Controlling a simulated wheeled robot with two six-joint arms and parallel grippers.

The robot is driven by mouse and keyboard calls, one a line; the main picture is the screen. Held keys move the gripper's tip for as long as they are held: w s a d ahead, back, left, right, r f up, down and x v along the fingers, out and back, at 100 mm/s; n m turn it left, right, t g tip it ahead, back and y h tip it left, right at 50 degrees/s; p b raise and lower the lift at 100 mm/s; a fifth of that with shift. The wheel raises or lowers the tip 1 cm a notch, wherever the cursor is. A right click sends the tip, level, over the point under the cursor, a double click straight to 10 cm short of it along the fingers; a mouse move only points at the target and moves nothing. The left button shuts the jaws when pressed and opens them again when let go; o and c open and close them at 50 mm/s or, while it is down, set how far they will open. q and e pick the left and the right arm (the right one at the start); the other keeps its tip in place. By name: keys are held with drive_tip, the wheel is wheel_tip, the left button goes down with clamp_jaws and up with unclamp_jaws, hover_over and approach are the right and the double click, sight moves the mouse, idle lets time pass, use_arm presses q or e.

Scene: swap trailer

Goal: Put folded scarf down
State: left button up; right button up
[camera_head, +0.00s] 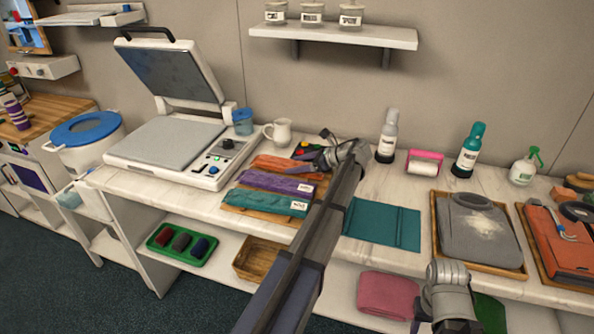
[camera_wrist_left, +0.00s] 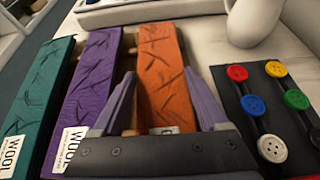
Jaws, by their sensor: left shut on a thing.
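The orange folded scarf (camera_head: 282,163) lies at the back of a row beside the purple folded scarf (camera_head: 276,182) and the teal folded scarf (camera_head: 264,201), over a wooden rack (camera_head: 241,210). My left gripper (camera_head: 321,160) is at the right end of the orange scarf. In the left wrist view, my left gripper's fingers (camera_wrist_left: 165,100) stand on both sides of the orange scarf (camera_wrist_left: 165,75), shut on it. It runs alongside the purple scarf (camera_wrist_left: 95,80). The gripper's body covers its near end, and any gap beneath it cannot be told. My right wrist shows at lower right, its fingers unclear.
A black button card (camera_wrist_left: 270,110) lies right beside the orange scarf. A flat teal cloth (camera_head: 382,225) and a tray with a grey garment (camera_head: 438,235) lie to the right.

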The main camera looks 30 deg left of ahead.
use_arm(q)
drive_tip(key=shift+r, duration=0.1)
drive_tip(key=shift+f, duration=0.25)
drive_tip(key=o, duration=1.3)
drive_tip(key=shift+r, duration=0.1)
drive_tip(key=shift+d+r+p, duration=0.2)
drive_tip(key=shift+r+p, duration=0.1)
drive_tip(key=shift+r, duration=0.05)
drive_tip(key=p+v, duration=0.5)
drive_tip(key=v, duration=0.6)
drive_tip(key=shift+d, duration=0.25)
